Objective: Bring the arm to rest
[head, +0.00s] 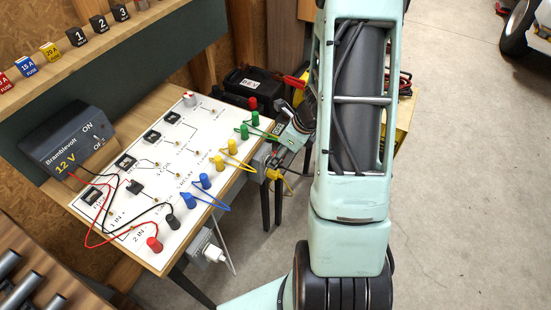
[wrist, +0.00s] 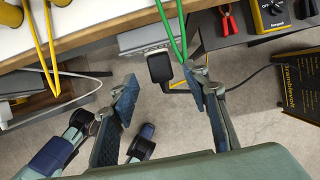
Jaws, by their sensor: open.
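My arm comes down through the right half of the head view. My gripper (head: 283,148) is at its lower left, beside the right edge of the white circuit board (head: 150,200), and is partly hidden. In the wrist view my gripper (wrist: 162,92) is open, its two fingers well apart. A green cable (wrist: 170,30) hangs beyond the fingers. A small dark square-ended part (wrist: 159,68) shows in the gap; I cannot tell what it is or whether it touches a finger. No held object is visible.
The board lies on a wooden bench (head: 140,110) with red, black, blue, yellow and green terminals. A 12 V supply (head: 68,143) stands at its left. A dark battery (head: 255,84) is behind the gripper. Open concrete floor (head: 460,200) lies at right.

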